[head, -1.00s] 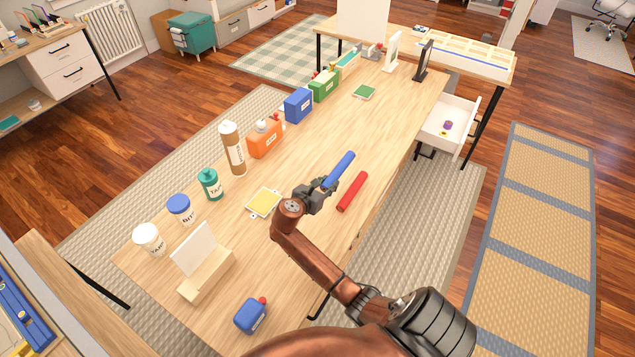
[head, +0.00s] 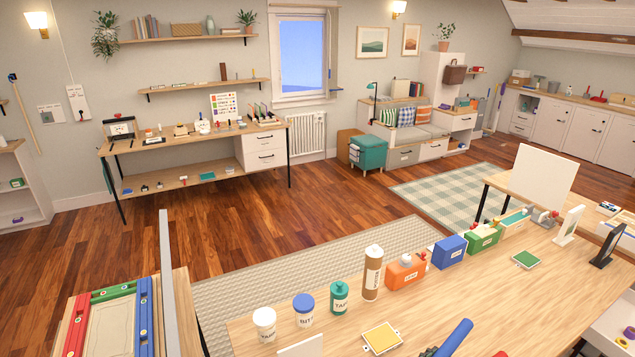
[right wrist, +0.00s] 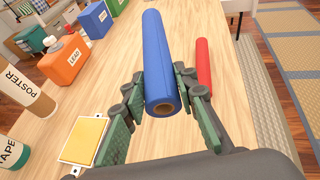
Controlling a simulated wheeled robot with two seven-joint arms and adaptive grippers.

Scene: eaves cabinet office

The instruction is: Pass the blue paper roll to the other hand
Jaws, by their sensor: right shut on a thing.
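The blue paper roll (right wrist: 160,60) is a long tube with a hollow brown core at its near end. My right gripper (right wrist: 163,88) is shut on it near that end, one finger on each side, in the right wrist view. The roll points away from the wrist and looks raised above the wooden table. In the head view the blue roll (head: 455,338) shows at the bottom edge, with most of the gripper cut off below. My left gripper is in neither current view.
A red roll (right wrist: 203,66) lies on the table to the right of the blue one. A yellow pad (head: 381,338) lies to the left. Labelled containers, including a brown poster tube (head: 373,278) and an orange box (head: 405,272), line the table's far edge.

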